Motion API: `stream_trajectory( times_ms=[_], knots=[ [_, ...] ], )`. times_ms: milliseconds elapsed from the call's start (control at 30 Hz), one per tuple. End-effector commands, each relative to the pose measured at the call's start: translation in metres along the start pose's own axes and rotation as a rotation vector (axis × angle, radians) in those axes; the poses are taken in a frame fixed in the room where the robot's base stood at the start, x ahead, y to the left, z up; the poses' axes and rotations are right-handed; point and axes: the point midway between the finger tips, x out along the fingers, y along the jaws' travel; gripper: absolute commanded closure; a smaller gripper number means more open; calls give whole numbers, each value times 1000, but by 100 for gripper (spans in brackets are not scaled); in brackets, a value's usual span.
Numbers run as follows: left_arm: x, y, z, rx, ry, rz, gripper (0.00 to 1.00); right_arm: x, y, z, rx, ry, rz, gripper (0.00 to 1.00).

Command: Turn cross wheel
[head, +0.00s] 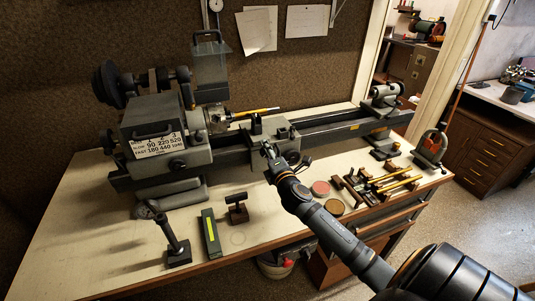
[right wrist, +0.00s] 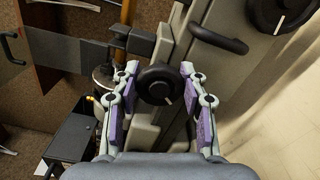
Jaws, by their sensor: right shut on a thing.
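The cross wheel (right wrist: 158,84) is a small round black knob with a white mark on its rim, on the front of the grey lathe carriage (head: 283,131). In the right wrist view my right gripper (right wrist: 160,80) has its purple-padded fingers on either side of the wheel, shut on it. The white mark points to the lower right. In the head view the right gripper (head: 268,152) reaches to the carriage front and largely hides the wheel. My left gripper is not in view.
A larger black wheel with a white mark (right wrist: 283,10) is close by. The headstock (head: 155,135) is left, the tailstock (head: 385,95) right. On the bench front are a post on a base (head: 177,245), a T-handled tool (head: 237,210), a red tin (head: 320,188) and several brass-coloured tools (head: 385,182).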

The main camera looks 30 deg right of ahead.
Motion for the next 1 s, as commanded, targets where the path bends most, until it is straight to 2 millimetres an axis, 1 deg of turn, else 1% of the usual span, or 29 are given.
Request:
stream_trajectory(
  times_ms=[100, 600, 800, 1000],
  knots=[
    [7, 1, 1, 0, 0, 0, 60, 0, -2, 0, 109, 0, 1, 88],
    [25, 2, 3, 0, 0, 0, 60, 0, -3, -1, 551, 0, 1, 88],
    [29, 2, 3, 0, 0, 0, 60, 0, -4, -1, 671, -1, 1, 88],
    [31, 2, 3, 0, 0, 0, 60, 0, -4, -1, 747, -1, 0, 88]
  ],
)
